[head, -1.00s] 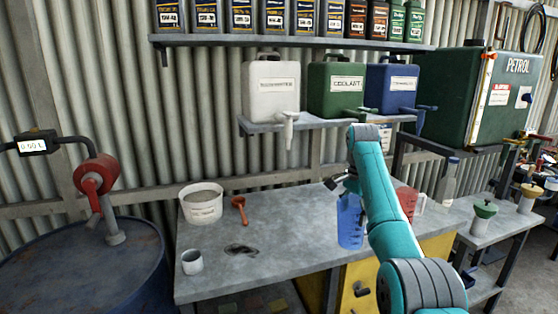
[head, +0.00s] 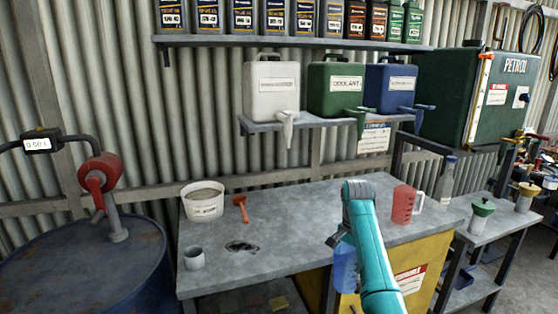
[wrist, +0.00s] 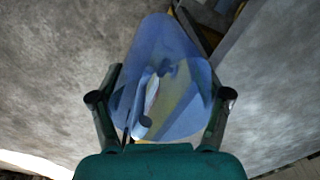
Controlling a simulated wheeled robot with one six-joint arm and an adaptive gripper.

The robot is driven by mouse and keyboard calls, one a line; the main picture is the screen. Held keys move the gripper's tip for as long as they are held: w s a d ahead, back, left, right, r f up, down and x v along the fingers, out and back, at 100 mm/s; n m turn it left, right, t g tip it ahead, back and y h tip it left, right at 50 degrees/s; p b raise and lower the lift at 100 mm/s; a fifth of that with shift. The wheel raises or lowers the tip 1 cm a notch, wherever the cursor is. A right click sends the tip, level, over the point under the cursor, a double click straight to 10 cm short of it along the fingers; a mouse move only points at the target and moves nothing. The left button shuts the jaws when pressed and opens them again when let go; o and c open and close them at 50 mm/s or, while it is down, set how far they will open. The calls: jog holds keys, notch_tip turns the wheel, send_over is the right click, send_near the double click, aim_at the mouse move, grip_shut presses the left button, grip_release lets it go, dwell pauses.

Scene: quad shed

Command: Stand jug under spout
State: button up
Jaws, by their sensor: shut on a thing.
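A translucent blue jug (head: 344,268) is in my gripper, low in the head view by the bench's front edge; my arm hides part of it. In the wrist view the jug (wrist: 165,75) fills the middle, between the two fingers of my gripper (wrist: 160,97), which is shut on it. Above the bench, a white container has a white spout (head: 287,128), the green coolant container a green spout (head: 360,118), and the blue container a blue spout (head: 408,110). The jug is well below and apart from all three spouts.
On the bench (head: 290,215) stand a red jug (head: 405,205), a white bucket (head: 203,201), a grey cup (head: 194,258) and a red scoop (head: 241,207). A clear bottle (head: 445,180) is at the right. The bench's middle is clear apart from a dark stain.

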jog(key=s+a+f+n, duration=0.1)
jog(key=s+f+n, duration=0.1)
jog(key=s+f, duration=0.55)
jog(key=s+f+n, duration=0.3)
jog(key=s+f, duration=0.1)
jog(key=f, duration=0.7)
jog(key=s+f+n, duration=0.2)
jog(key=s+f, duration=0.4)
jog(key=s, duration=0.2)
jog(key=s+a+f+n, duration=0.1)
jog(key=s+f+n, duration=0.1)
jog(key=s+f, duration=0.4)
jog(key=s, duration=0.3)
jog(key=shift+a+f+n, duration=0.2)
jog(key=shift+f+n, duration=0.1)
jog(key=shift+f, duration=0.05)
